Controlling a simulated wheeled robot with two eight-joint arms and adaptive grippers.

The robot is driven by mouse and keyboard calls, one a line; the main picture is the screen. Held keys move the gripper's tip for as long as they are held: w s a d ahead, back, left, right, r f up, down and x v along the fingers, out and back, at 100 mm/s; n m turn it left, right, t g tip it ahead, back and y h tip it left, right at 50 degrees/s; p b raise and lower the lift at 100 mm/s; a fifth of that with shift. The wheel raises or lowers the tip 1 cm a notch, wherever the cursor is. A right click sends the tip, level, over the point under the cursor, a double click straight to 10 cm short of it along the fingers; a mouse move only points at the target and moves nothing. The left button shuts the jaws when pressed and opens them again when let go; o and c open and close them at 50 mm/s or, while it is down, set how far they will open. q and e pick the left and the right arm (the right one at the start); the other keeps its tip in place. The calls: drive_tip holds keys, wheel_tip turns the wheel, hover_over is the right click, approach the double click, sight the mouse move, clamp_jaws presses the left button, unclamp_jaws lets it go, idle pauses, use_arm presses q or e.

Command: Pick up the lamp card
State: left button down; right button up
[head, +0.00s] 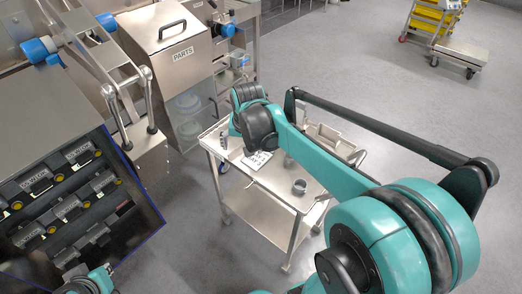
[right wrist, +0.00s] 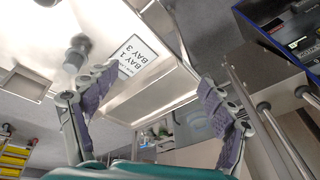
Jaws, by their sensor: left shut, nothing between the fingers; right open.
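The lamp card is a white card (head: 258,160) with dark print, lying flat on top of a steel cart (head: 215,147). In the right wrist view, the card (right wrist: 138,55) reads "BAY 1" and "BAY 3". My right gripper (right wrist: 155,78) is open, its two purple-padded fingers apart, with nothing between them. The card shows beyond the fingers, nearer the left one, and no contact is visible. In the head view my right wrist hangs over the cart and hides part of its top. Only a teal part of my left gripper (head: 92,282) shows at the bottom left; its fingertips are not clear.
A grey cup-like piece (head: 299,187) stands on the cart, right of the card. A steel PARTS box (head: 183,56) stands behind left. A dark panel of labelled modules (head: 65,195) is at left. A platform trolley (head: 461,53) is far right; open floor lies between.

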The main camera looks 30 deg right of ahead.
sight(259, 156)
drive_tip(key=w+d+f+m+g+p, duration=0.1)
drive_tip(key=w+d+f+m, duration=0.1)
drive_tip(key=d, duration=0.3)
drive_tip(key=w+d+f+m+g+p, duration=0.1)
drive_tip(key=w+d+f+m, duration=0.2)
drive_tip(key=w+d+f, duration=0.1)
drive_tip(key=w+d+f+m+g+p, duration=0.1)
drive_tip(key=w+d+f+m+p, duration=0.1)
drive_tip(key=d, duration=0.5)
drive_tip(key=shift+w+d+f+g+y, duration=0.1)
drive_tip(key=shift+w+f+g+y, duration=0.25)
drive_tip(key=shift+w+f, duration=0.25)
wheel_tip(259, 156, down, 2)
drive_tip(key=shift+s+f+b, duration=0.1)
drive_tip(key=shift+b, duration=0.3)
wheel_tip(259, 156, down, 6)
drive_tip(key=b, duration=0.2)
drive_tip(key=shift+b, duration=0.3)
drive_tip(key=shift+r, duration=0.25)
drive_tip(key=c, duration=1)
